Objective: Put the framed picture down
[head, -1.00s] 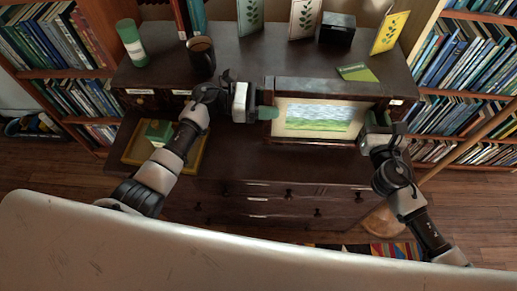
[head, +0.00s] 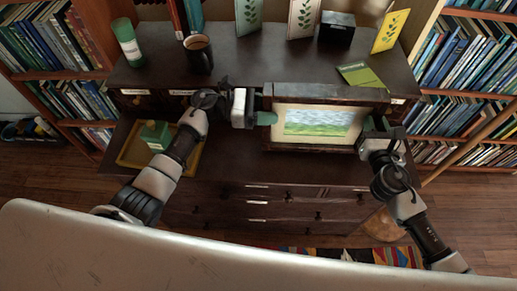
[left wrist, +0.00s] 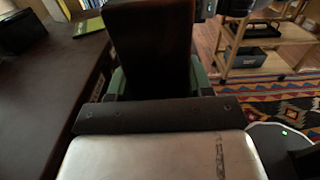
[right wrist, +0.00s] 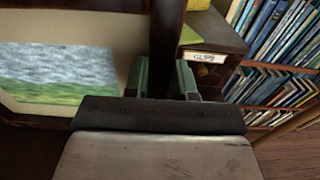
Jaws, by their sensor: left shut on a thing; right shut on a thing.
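The framed picture (head: 318,122), a landscape of green ground and blue-grey water with a cream mount and dark wooden frame, is held between my two grippers in front of the desk's raised back part. My left gripper (head: 266,118) is shut on its left side. My right gripper (head: 364,123) is shut on its right side. In the right wrist view the picture (right wrist: 60,75) fills the left, and the gripper (right wrist: 160,78) clasps the frame's edge. In the left wrist view the gripper (left wrist: 158,80) clasps the dark frame (left wrist: 150,40). Whether its lower edge touches the desk is unclear.
On the upper shelf stand a mug (head: 199,54), a green-white cylinder (head: 127,42), cards, a black box (head: 336,27) and a green booklet (head: 357,74). Bookshelves flank both sides.

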